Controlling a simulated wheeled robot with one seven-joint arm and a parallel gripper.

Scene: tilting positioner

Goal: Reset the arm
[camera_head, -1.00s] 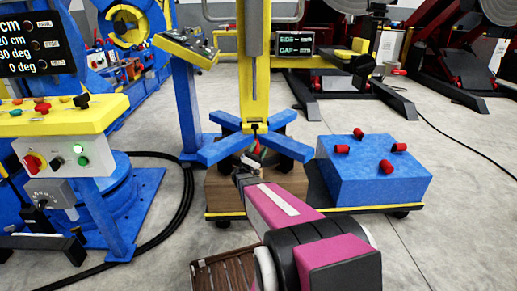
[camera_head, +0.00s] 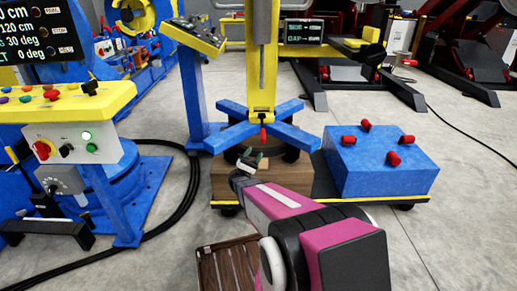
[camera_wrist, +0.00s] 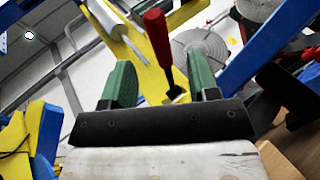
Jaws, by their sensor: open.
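My pink arm reaches forward to my gripper (camera_head: 250,157), which is open and empty in front of a yellow column (camera_head: 262,85). A small red handle (camera_head: 263,135) hangs at the column's lower end, just above and right of my gripper in the head view. In the wrist view the green fingers of my gripper (camera_wrist: 157,65) stand apart.
Blue crossed legs (camera_head: 232,137) spread around the column base, close to my gripper. A blue box with red pegs (camera_head: 380,172) stands at right. A control panel (camera_head: 75,152) stands at left. A wooden slatted pallet (camera_head: 228,265) lies below my arm.

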